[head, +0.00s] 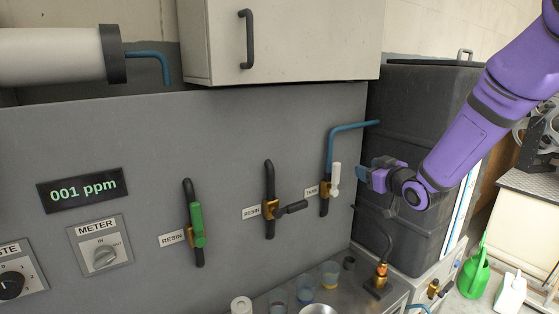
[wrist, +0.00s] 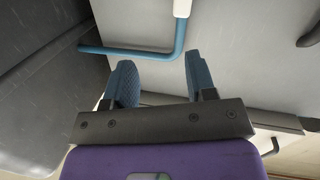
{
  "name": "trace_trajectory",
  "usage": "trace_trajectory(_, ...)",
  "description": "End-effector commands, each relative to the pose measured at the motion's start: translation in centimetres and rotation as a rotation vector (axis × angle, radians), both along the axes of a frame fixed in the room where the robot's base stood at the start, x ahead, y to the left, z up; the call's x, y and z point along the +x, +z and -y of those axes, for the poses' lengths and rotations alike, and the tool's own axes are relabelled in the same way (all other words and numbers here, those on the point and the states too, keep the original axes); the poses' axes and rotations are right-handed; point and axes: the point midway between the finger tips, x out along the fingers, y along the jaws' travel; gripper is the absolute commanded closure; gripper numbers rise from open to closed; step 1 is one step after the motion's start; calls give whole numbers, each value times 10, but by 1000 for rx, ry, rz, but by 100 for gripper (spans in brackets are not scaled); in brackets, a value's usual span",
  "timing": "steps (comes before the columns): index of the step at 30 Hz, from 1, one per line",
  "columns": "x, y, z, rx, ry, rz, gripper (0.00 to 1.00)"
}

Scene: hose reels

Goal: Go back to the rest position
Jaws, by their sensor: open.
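My gripper (head: 364,173) is at the end of my purple arm, to the right of the panel in the head view. Its two blue fingers are apart and empty, as the wrist view (wrist: 160,78) also shows. It is just right of the white-handled tank valve (head: 335,180) and does not appear to hold it. The white handle's end (wrist: 182,8) shows at the top of the wrist view, beyond the fingers. A blue pipe (head: 330,145) runs up from that valve and bends right; in the wrist view the blue pipe (wrist: 140,51) passes beyond the fingertips.
A large dark tank (head: 410,110) stands behind my gripper. A cabinet (head: 285,40) hangs above the panel. A green-handled resin valve (head: 197,225) and a black-handled resin valve (head: 271,208) are further left. Cups (head: 329,272) and a black curved tap (head: 380,270) stand on the counter below.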

Motion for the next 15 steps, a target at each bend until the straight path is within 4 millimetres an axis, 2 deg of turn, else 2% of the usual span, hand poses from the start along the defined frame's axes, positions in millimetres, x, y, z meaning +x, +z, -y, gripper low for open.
trace_trajectory(1,-7,13,3,-26,-26,-24,49)
trace_trajectory(8,-48,49,23,-110,-163,-184,49)
trace_trajectory(15,-110,78,43,-148,-298,-359,49)
